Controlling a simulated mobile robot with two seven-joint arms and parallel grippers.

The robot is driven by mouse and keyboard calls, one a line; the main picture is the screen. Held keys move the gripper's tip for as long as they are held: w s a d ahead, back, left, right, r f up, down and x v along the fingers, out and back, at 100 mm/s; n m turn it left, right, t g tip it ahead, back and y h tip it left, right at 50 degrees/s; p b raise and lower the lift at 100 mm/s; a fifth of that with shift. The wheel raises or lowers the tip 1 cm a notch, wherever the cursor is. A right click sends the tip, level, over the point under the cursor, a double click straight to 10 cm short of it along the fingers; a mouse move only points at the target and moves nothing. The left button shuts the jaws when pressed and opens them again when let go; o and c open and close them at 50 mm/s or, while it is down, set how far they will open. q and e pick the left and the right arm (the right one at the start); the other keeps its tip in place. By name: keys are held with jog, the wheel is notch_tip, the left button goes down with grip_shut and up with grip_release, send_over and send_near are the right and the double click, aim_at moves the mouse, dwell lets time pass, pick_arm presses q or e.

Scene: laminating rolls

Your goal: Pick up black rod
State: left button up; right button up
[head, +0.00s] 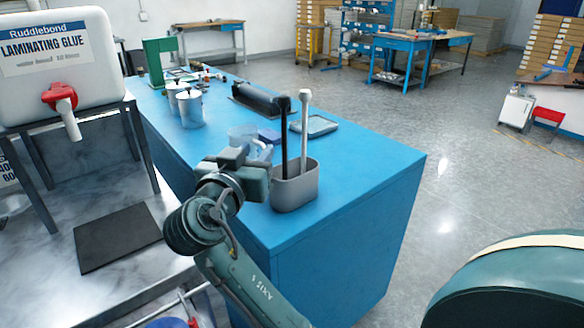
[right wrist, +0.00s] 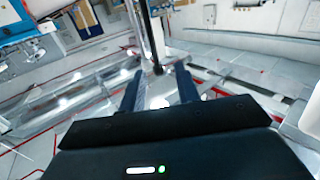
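The black rod (head: 285,140) has a rounded knob at its top and stands nearly upright in a grey holder (head: 295,190) at the near part of the blue table. A white rod (head: 305,135) stands in the same holder, just right of it. My right gripper (head: 262,152) is beside the holder, to the left of the rods. In the right wrist view, my right gripper (right wrist: 159,72) has its fingers apart, and the black rod (right wrist: 147,38) lines up with the gap. I cannot tell how far ahead it is. My left gripper is out of view.
The blue table (head: 345,180) carries metal cans (head: 190,110), a dark roller (head: 258,98), a shallow tray (head: 315,126) and a clear container (head: 243,133) close to my gripper. A glue tank (head: 75,85) stands on a frame at left. The table's right front corner is clear.

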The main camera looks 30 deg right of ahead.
jog(key=p, duration=0.1)
send_near(283, 126)
jog(key=w+x, duration=0.1)
jog(key=x, duration=0.4)
jog(key=shift+m+h, duration=0.3)
jog(key=shift+m, duration=0.1)
jog(key=x, duration=0.1)
jog(key=p+x, duration=0.1)
jog(key=x, duration=0.2)
jog(key=shift+s+d, duration=0.25)
jog(key=shift+s, duration=0.1)
jog(key=shift+w+d, duration=0.25)
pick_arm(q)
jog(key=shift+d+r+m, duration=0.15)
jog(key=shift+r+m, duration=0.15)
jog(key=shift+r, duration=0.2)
pick_arm(e)
jog(key=shift+w+d+f, duration=0.1)
jog(key=shift+w+d, duration=0.05)
jog(key=shift+c, duration=0.3)
jog(key=c, duration=0.6)
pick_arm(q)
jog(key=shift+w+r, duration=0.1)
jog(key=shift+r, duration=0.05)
pick_arm(e)
grip_shut()
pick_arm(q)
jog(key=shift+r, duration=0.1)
